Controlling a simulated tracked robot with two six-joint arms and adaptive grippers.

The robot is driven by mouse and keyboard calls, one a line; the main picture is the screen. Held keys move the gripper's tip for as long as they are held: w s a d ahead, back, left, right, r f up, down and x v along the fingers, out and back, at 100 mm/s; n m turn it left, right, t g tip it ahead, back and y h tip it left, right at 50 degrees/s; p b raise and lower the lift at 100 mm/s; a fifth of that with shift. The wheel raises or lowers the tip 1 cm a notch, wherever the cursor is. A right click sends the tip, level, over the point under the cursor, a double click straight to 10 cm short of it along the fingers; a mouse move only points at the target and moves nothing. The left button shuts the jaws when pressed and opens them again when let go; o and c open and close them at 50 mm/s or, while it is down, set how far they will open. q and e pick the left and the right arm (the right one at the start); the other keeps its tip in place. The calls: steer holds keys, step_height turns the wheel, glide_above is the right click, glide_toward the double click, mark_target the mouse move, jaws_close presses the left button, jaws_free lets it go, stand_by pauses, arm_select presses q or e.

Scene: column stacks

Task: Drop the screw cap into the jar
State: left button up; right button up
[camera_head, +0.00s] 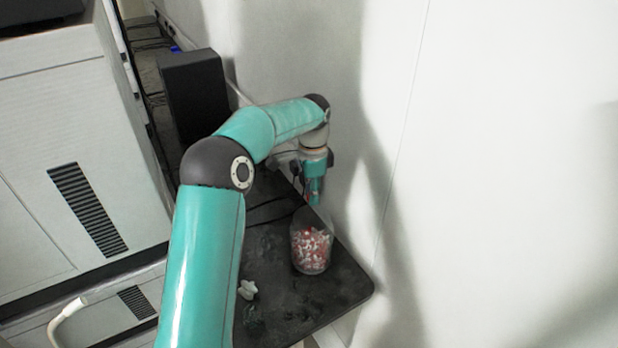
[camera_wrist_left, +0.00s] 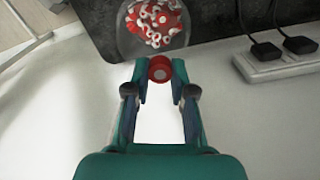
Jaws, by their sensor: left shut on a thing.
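The red screw cap (camera_wrist_left: 160,70) with a pale centre is held between the fingertips of my left gripper (camera_wrist_left: 158,77), which is shut on it. The clear jar (camera_head: 311,248) stands upright on the dark table and holds many red and white pieces. In the wrist view the jar (camera_wrist_left: 152,27) is at the top, just beyond the cap. In the head view my left gripper (camera_head: 313,196) points down above and behind the jar, close to its rim; the cap is too small to make out clearly there. My right gripper is not in view.
The dark table (camera_head: 345,285) has a pale small object (camera_head: 248,290) left of the jar. The white wall (camera_head: 480,180) is close on the right. A power strip (camera_wrist_left: 275,65) with black plugs lies beside the table. A black box (camera_head: 195,98) stands at the back.

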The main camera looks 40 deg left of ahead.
mark_target(309, 206)
arm_select(q)
steer(key=shift+s+a+r, duration=0.15)
steer(key=shift+a+r, duration=0.1)
steer(key=shift+a, duration=0.15)
steer(key=shift+a+f, duration=0.1)
steer(key=shift+f, duration=0.1)
step_height(309, 206, down, 6)
steer(key=b, duration=0.5)
steer(key=shift+r+b, duration=0.2)
steer(key=shift+b, duration=0.1)
steer(key=o, duration=0.8)
steer(key=shift+c, duration=0.2)
steer(key=shift+r, duration=0.1)
step_height(309, 206, up, 12)
steer(key=shift+f, duration=0.1)
